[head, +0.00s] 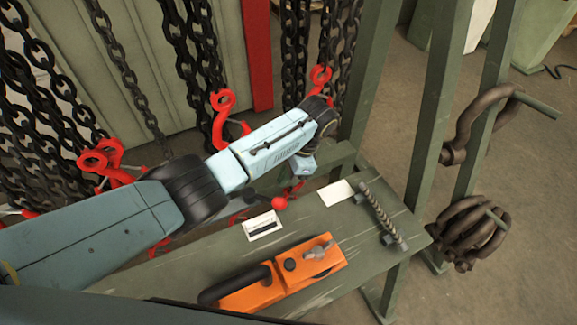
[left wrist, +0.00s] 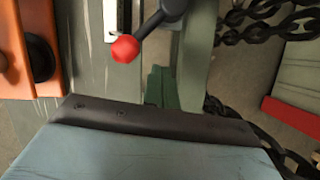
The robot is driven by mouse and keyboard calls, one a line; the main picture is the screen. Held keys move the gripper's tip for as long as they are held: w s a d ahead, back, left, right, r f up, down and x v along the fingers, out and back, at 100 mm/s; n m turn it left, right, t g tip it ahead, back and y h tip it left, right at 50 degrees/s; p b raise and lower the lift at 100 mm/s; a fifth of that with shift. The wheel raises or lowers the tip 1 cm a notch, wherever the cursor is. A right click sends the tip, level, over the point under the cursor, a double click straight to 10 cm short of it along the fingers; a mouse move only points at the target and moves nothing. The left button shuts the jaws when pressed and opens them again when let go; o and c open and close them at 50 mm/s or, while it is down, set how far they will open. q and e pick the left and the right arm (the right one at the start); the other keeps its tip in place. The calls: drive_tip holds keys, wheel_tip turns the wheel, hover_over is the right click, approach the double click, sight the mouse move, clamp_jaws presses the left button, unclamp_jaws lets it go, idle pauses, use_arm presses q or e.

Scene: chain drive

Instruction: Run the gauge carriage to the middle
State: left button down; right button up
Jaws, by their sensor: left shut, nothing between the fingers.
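My left arm reaches across the bench in the head view, with my left gripper (head: 300,172) pointing down at the bench's back edge. The gripper is shut and holds nothing. Its fingertips are hard to make out. A lever with a red ball knob (head: 280,203) is just below and left of it, apart from it as far as I can tell. The knob (left wrist: 124,49) also shows in the left wrist view, on a grey lever arm. A ridged, twisted rod (head: 383,215) with grey end blocks lies at the bench's right end. I cannot make out which part is the gauge carriage.
An orange tool (head: 275,285) with a black handle lies on the green bench (head: 335,220). A white label card (head: 262,225) and a blank card (head: 336,192) lie behind it. Dark chains (head: 190,60) with red hooks (head: 222,115) hang behind. Green posts (head: 435,130) with shackles stand right.

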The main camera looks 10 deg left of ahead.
use_arm(q)
drive_tip(key=s+a+f+p, duration=0.1)
drive_tip(key=s+a+f, duration=0.1)
drive_tip(key=a, duration=0.3)
drive_tip(key=shift+f, duration=0.65)
use_arm(e)
drive_tip(key=shift+w+r, duration=0.2)
drive_tip(key=shift+r, duration=0.25)
use_arm(q)
drive_tip(key=shift+s, duration=0.1)
